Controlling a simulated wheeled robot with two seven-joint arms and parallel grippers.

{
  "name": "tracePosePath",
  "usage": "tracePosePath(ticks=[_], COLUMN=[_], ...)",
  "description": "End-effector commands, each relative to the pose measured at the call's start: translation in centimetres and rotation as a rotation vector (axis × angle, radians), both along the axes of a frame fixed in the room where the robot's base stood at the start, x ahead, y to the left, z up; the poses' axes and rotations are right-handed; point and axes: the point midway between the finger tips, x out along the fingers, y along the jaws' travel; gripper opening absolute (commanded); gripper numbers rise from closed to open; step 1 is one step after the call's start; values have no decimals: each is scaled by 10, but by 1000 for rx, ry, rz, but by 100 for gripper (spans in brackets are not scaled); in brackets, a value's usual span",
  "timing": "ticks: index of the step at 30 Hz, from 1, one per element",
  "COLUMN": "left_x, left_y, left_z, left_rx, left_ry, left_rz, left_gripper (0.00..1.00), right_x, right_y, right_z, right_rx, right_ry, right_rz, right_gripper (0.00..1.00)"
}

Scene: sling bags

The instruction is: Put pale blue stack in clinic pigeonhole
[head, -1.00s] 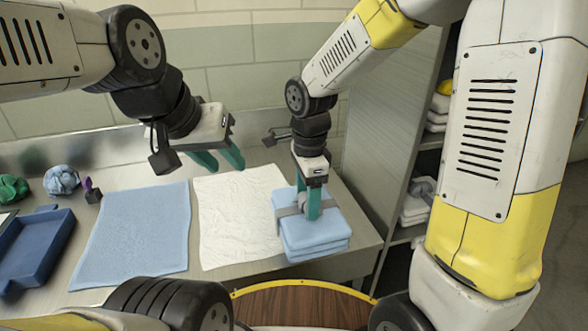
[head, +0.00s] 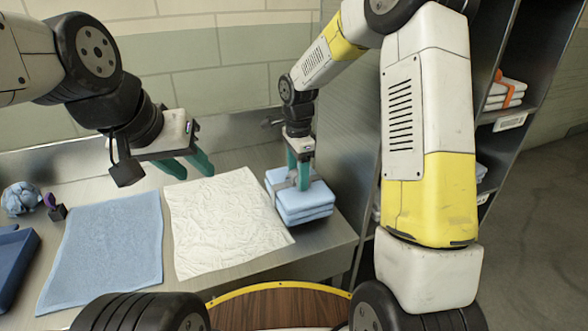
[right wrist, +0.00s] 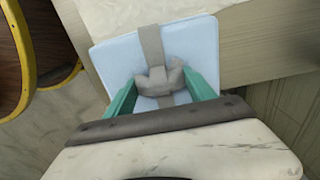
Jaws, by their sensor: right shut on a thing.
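The pale blue stack (head: 303,204) is a pile of folded cloths bound by a grey band, at the right end of the metal table in the head view. It also shows in the right wrist view (right wrist: 110,55), with a grey knot (right wrist: 158,80) on top. My right gripper (head: 299,184) points down over the stack, its green fingers shut on the knot. Whether the stack touches the table is hard to tell. My left gripper (head: 188,168) hangs above the table with its green fingers apart and empty. The shelf unit (head: 515,118) at right has compartments; which is the clinic one is unclear.
A white cloth (head: 225,222) and a blue cloth (head: 105,245) lie flat on the table. A dark blue tray (head: 15,262) and a crumpled blue-grey cloth (head: 20,199) are at left. White folded stacks with an orange band (head: 507,92) sit in the shelf. The shelf's side panel stands close beside the table.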

Motion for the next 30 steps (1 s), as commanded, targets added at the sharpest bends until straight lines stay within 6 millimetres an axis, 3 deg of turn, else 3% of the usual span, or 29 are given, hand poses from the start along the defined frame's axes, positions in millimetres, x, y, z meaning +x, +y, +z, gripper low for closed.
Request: tracePosePath(ticks=[4, 18, 19, 21, 22, 30], left_x=[0, 0, 0, 0, 0, 0], left_y=[0, 0, 0, 0, 0, 0], left_z=[0, 0, 0, 0, 0, 0], left_rx=[0, 0, 0, 0, 0, 0], left_ry=[0, 0, 0, 0, 0, 0], left_rz=[0, 0, 0, 0, 0, 0], left_gripper=[36, 36, 36, 36, 36, 36], right_x=[0, 0, -1, -1, -1, -2], right_y=[0, 1, 0, 0, 0, 0], right_z=[-18, -25, -26, -26, -26, -28], right_rx=[1, 1, 1, 1, 0, 0], right_ry=[-2, -2, 0, 1, 2, 6], right_rz=[1, 0, 0, 0, 0, -1], right_gripper=[0, 0, 70, 83, 85, 85])
